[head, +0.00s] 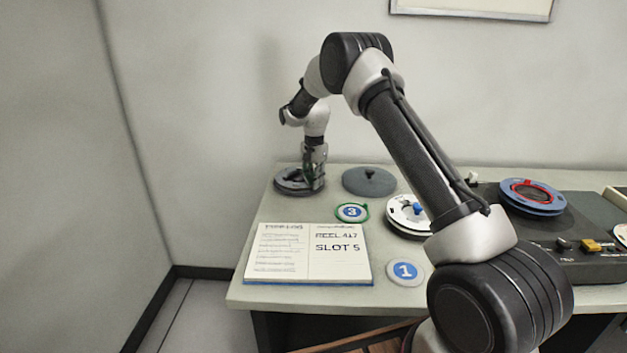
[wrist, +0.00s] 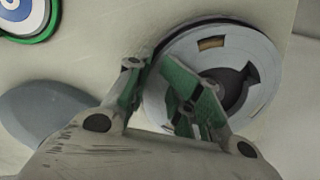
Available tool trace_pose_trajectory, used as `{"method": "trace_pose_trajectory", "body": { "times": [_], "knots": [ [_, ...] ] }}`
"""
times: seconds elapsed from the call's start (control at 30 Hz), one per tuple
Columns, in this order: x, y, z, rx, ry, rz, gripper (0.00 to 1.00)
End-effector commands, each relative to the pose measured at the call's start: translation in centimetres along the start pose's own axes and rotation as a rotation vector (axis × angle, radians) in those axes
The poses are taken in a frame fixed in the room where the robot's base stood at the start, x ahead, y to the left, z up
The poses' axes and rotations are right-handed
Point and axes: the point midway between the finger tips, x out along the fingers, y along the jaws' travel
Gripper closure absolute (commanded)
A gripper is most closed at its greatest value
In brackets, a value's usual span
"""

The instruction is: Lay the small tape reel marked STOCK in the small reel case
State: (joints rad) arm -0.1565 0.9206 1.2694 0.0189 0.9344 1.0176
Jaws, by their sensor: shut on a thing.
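My gripper (head: 314,178) is at the far left of the desk, over the dark round case (head: 288,187). In the wrist view its green-padded fingers (wrist: 160,95) straddle the near edge of a pale grey tape reel (wrist: 178,58) with cut-out windows and a dark centre. The gripper is shut on this reel's edge. The reel is over or in the case; I cannot tell whether it rests on the bottom. No STOCK marking is readable. A dark grey round lid (head: 369,181) with a small knob lies to the right; it also shows in the wrist view (wrist: 48,120).
A green-rimmed disc marked 3 (head: 352,212), an open logbook (head: 307,254) and a disc marked 1 (head: 405,271) lie nearer. A blue reel (head: 533,196) sits on the dark machine (head: 590,206) at right.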

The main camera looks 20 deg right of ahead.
Motion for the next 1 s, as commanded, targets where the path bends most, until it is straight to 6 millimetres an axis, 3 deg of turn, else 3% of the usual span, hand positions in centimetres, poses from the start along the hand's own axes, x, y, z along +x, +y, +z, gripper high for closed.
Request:
{"method": "trace_pose_trajectory", "body": {
  "times": [0.37, 0.4, 0.53, 0.57, 0.77, 0.87, 1.0],
  "knots": [
    [0.93, 0.03, 0.00, 0.000, 0.000, 0.000, 1.00],
    [0.91, 0.02, -0.01, 0.000, 0.000, 0.000, 0.71],
    [0.92, 0.02, 0.00, 0.000, 0.000, 0.000, 0.47],
    [0.92, 0.02, 0.00, 0.000, 0.000, 0.000, 0.46],
    [0.93, 0.03, 0.00, 0.000, 0.000, 0.000, 0.46],
    [0.97, 0.05, 0.02, 0.000, -0.001, 0.001, 0.62],
    [1.01, 0.09, 0.03, 0.000, -0.001, 0.002, 0.62]
  ]
}}
